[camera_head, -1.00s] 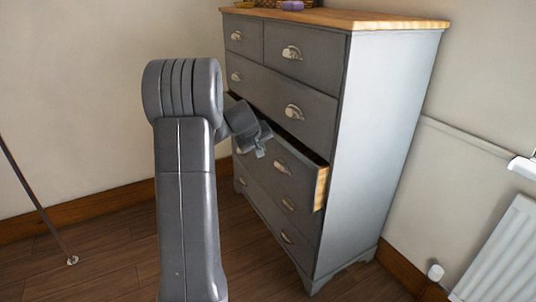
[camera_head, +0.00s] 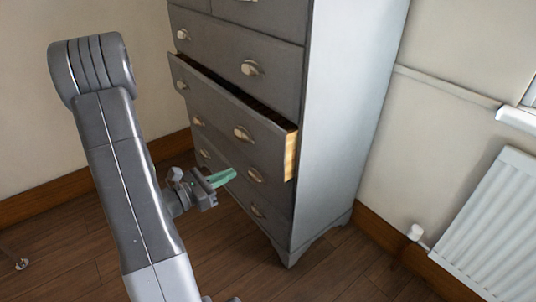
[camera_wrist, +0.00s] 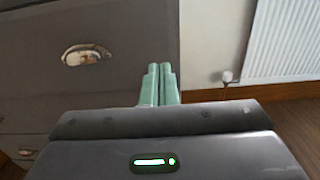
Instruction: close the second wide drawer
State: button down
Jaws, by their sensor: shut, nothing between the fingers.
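The second wide drawer (camera_head: 218,106) of the grey dresser stands partly open. Its dark inside shows along the top, and its pale wooden side shows at the right end. It has two metal cup handles, and the right one (camera_head: 242,133) is clear of my arm. The drawers above and below it look shut. My gripper (camera_head: 224,177) is shut and empty, with green fingers, in front of and lower than the open drawer. In the wrist view the fingers (camera_wrist: 160,75) point ahead near the right edge of a grey drawer front (camera_wrist: 130,75); I cannot tell whether they touch it.
The dresser's plain side (camera_head: 335,110) faces right. A white radiator (camera_head: 490,225) and its valve (camera_head: 415,232) are by the right wall. Wooden floor (camera_head: 330,275) in front of the dresser is free. Skirting board runs along the walls.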

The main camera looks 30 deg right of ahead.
aim_at(275, 150)
jog(key=d, duration=0.4)
jog(key=d+b, duration=0.1)
jog(key=d, duration=0.4)
jog(key=w+d+b, duration=0.1)
jog(key=d, duration=0.4)
dwell(0.4)
jog(key=shift+d, duration=0.45)
jog(key=d, duration=0.1)
jog(key=d+b, duration=0.1)
jog(key=d, duration=0.1)
jog(key=shift+w+d+f, duration=0.1)
jog(key=shift+w+d, duration=0.05)
jog(key=shift+d, duration=0.4)
jog(key=shift+w+r, duration=0.1)
jog(key=shift+r, duration=0.2)
jog(key=shift+a, duration=0.1)
